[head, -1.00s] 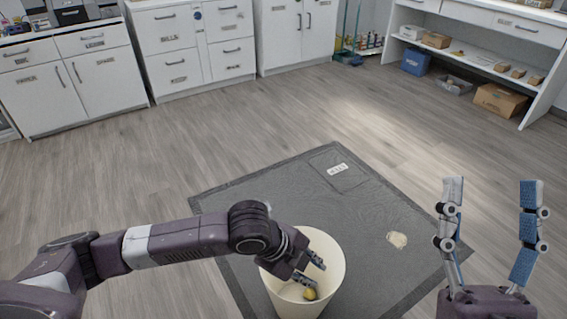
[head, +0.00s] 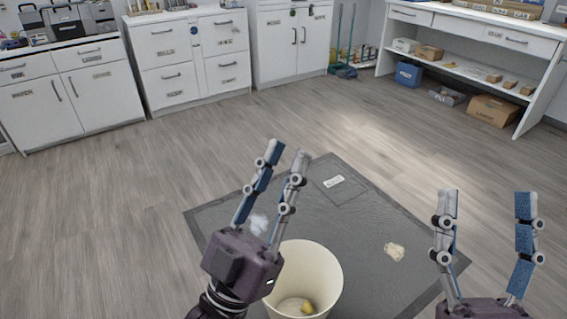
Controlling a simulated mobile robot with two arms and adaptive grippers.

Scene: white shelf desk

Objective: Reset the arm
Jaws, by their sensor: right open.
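My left gripper (head: 280,153) is raised in front of the bin, fingers pointing up and spread apart with nothing between them. My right gripper (head: 487,196) stands at the lower right, fingers up and wide apart, also empty. A cream bin (head: 328,262) stands on the dark mat, just right of my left gripper's palm. A small yellow object (head: 307,307) lies inside on the bin's bottom. The left part of the bin is hidden behind my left gripper.
The grey mat (head: 400,215) holds a crumpled beige scrap (head: 394,252) and a whitish scrap (head: 259,224) partly behind my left gripper. White cabinets (head: 190,55) line the back wall. A white shelf desk (head: 475,60) with boxes stands at the back right. The wooden floor between is clear.

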